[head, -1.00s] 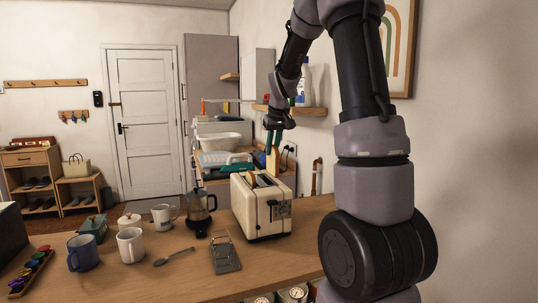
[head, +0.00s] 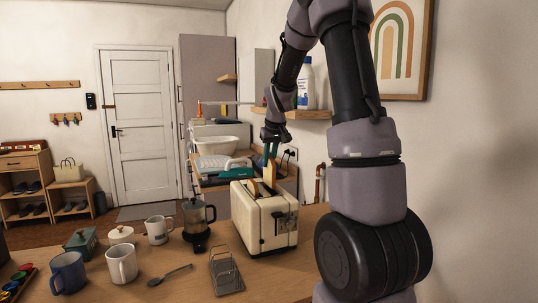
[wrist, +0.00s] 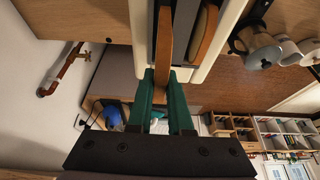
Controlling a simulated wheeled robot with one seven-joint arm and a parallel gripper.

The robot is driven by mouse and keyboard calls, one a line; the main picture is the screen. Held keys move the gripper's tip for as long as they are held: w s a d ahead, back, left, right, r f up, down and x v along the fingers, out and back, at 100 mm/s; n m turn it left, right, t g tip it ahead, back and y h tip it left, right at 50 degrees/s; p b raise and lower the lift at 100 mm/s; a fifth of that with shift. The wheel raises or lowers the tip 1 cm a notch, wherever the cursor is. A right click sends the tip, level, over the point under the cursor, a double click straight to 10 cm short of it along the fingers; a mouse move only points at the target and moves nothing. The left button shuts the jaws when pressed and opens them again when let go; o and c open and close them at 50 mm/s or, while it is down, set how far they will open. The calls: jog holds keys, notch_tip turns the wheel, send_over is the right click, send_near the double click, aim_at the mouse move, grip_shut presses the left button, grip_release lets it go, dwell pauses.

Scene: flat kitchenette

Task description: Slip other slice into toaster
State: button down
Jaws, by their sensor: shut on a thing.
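The cream toaster (head: 265,226) stands upright on the wooden counter, slots facing up. One slice of bread (head: 253,188) sticks up out of one slot; it also shows in the wrist view (wrist: 204,30). My gripper (head: 270,150) is above the toaster, its green fingers shut on the other slice (head: 271,176). The held slice is upright, its lower end at the toaster's top. In the wrist view it (wrist: 165,40) lines up with the slot beside the first slice, between my fingers (wrist: 164,95). How deep it sits in the slot is hidden.
The wall with a small shelf (head: 303,113) is close on the right. Behind is a dish rack (head: 225,165).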

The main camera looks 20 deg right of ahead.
aim_at(269, 170)
jog(key=shift+f, duration=2)
jog(key=c, duration=0.8)
grip_release()
jog(key=shift+o, duration=0.2)
jog(key=shift+r, duration=4)
